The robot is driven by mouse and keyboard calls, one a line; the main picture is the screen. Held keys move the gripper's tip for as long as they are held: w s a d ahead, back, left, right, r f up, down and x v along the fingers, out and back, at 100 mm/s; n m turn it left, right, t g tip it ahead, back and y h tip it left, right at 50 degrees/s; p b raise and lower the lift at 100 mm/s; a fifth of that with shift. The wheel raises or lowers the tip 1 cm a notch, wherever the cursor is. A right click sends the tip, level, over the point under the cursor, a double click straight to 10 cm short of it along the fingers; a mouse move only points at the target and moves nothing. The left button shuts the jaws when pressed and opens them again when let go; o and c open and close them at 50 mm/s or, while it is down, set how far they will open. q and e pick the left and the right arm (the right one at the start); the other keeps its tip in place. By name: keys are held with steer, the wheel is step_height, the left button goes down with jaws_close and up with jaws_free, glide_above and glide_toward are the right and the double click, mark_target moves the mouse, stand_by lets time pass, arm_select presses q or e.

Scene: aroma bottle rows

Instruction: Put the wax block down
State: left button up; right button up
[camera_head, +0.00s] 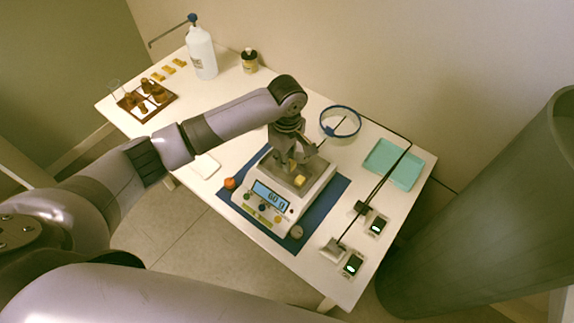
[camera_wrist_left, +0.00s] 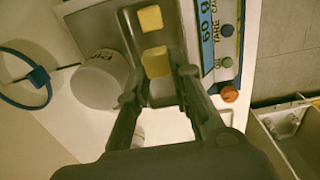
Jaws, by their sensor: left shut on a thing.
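My left gripper (camera_head: 292,163) reaches down over the pan of a white digital scale (camera_head: 275,213), whose display reads 60 g. In the left wrist view its fingers (camera_wrist_left: 158,84) are closed around a yellow wax block (camera_wrist_left: 156,62), at the pan (camera_wrist_left: 112,28). I cannot tell whether this block touches the pan. A second yellow wax block (camera_wrist_left: 150,18) lies on the pan just beyond it; it also shows in the head view (camera_head: 300,181). My right gripper is not in view.
The scale stands on a blue mat (camera_head: 328,190). A white cup-like vessel (camera_wrist_left: 98,82) is close beside the pan. A blue ring (camera_head: 357,130), a teal tray (camera_head: 393,163) and two small devices (camera_head: 376,226) are on the right. More yellow blocks (camera_head: 168,70), a brown tray and a white bottle (camera_head: 202,55) stand at the back left.

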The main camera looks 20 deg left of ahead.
arm_select(q)
step_height(320, 180, down, 4)
steer(key=shift+f, duration=0.25)
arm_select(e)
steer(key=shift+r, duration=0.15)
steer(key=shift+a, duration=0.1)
arm_select(q)
steer(key=o, duration=0.5)
steer(key=shift+f, duration=0.1)
steer(key=shift+c, duration=0.2)
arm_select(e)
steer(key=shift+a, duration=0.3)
arm_select(q)
step_height(320, 180, up, 12)
steer(key=shift+r+b, duration=0.2)
steer(key=shift+b, duration=0.15)
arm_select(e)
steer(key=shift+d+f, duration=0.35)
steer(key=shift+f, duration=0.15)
